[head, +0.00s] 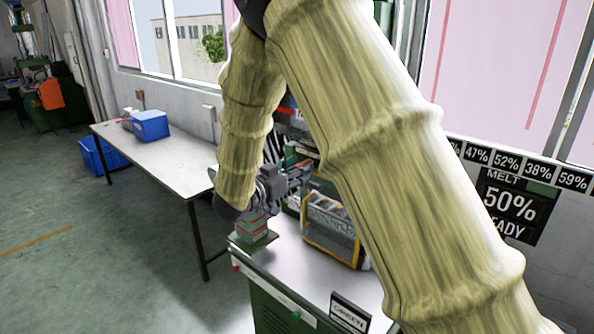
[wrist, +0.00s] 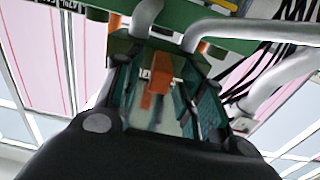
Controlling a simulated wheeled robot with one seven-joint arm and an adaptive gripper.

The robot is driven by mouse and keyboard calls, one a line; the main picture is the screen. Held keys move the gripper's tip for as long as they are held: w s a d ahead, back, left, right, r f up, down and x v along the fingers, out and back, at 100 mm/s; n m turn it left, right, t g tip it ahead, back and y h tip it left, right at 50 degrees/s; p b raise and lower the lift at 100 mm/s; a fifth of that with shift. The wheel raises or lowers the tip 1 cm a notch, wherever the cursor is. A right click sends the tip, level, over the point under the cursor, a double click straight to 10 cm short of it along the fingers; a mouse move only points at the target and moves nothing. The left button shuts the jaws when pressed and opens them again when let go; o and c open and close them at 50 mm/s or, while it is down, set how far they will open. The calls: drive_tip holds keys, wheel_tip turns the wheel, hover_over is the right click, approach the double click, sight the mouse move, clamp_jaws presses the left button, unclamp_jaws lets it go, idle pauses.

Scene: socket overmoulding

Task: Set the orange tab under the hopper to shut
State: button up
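The orange tab (wrist: 158,76) hangs under green machine parts in the wrist view, between my two fingers. My gripper (wrist: 156,62) is open, with a teal-padded finger on each side of the tab. I see gaps between the pads and the tab, and cannot tell whether either finger touches it. A small white label with partly hidden letters is beside the tab. In the head view my gripper (head: 298,176) points right above the green machine's bench. My own arm hides the tab and the hopper there.
Grey pipes (wrist: 285,75) and black cables (wrist: 262,70) run close to the right of my gripper. A white table (head: 165,155) with a blue bin (head: 150,126) is at left.

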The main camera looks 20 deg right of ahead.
drive_tip(key=v, duration=1.2)
drive_tip(key=shift+f, duration=0.1)
wheel_tip(320, 180, down, 22)
drive_tip(key=d+n+t+y+b, duration=0.2)
drive_tip(key=d+n+t+y, duration=0.1)
drive_tip(key=n+y, duration=0.3)
drive_tip(key=s+f+n+g+y+b, duration=0.1)
drive_tip(key=s+f+n+y, duration=0.1)
drive_tip(key=s+f, duration=0.5)
drive_tip(key=s+f+n+g+y+b, duration=0.1)
drive_tip(key=s+f+n+y, duration=0.15)
drive_tip(key=f, duration=0.85)
drive_tip(key=s+a+f+g+y+b, duration=0.1)
drive_tip(key=s+f+g+y, duration=0.25)
drive_tip(key=s+f, duration=0.95)
drive_tip(key=s+f+n+g+y, duration=0.1)
drive_tip(key=s+f+g, duration=0.1)
drive_tip(key=s, duration=0.8)
drive_tip(key=s+a+f+n+g+y+b, duration=0.1)
drive_tip(key=s+f+g, duration=0.2)
drive_tip(key=s, duration=0.7)
drive_tip(key=shift+s+a+f+y, duration=0.15)
drive_tip(key=shift+s+a+y, duration=0.1)
drive_tip(key=shift+s+y, duration=0.05)
